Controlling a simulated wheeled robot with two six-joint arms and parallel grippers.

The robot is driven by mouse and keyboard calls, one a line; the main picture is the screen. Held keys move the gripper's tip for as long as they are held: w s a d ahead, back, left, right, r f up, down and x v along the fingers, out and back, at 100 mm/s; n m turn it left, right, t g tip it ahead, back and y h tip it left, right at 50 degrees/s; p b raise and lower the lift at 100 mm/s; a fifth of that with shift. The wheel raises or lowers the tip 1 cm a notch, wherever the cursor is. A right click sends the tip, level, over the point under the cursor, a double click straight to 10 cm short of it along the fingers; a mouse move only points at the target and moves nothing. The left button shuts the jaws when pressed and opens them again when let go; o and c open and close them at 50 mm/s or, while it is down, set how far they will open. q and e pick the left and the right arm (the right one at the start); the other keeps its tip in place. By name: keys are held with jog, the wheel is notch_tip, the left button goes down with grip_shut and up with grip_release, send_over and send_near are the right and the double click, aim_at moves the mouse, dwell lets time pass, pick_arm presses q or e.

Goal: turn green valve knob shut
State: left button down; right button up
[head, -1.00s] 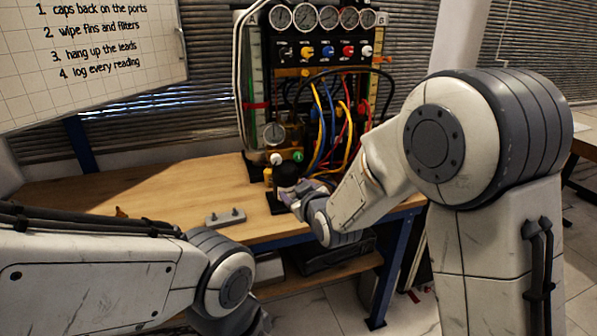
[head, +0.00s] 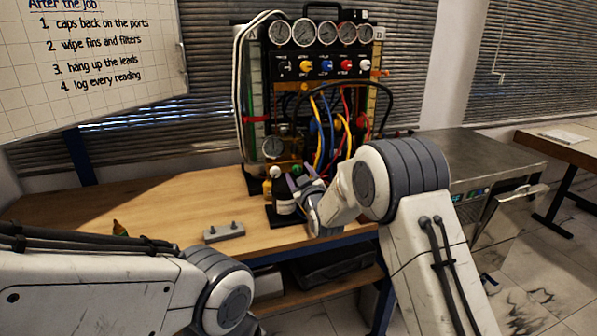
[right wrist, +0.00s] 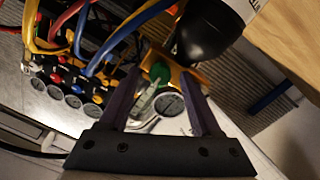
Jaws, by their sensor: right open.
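The green valve knob (right wrist: 158,72) shows in the right wrist view between the two finger tips of my right gripper (right wrist: 168,68). It sits on a brass-coloured body (right wrist: 187,78) beside a round gauge. The fingers are open, one on each side of it in the picture; I cannot tell how deep the knob lies between them. In the head view the green knob (head: 297,169) is a small spot just above my right gripper (head: 299,177), partly hidden. My left arm comes in at lower left, and its gripper is out of the picture.
Coloured hoses (head: 318,130) hang behind. A grey block with two pegs (head: 224,232) lies on the wooden bench (head: 150,195), which is mostly clear.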

jog(key=shift+w+a, duration=0.1)
jog(key=shift+w, duration=0.3)
jog(key=shift+c, duration=0.2)
grip_shut()
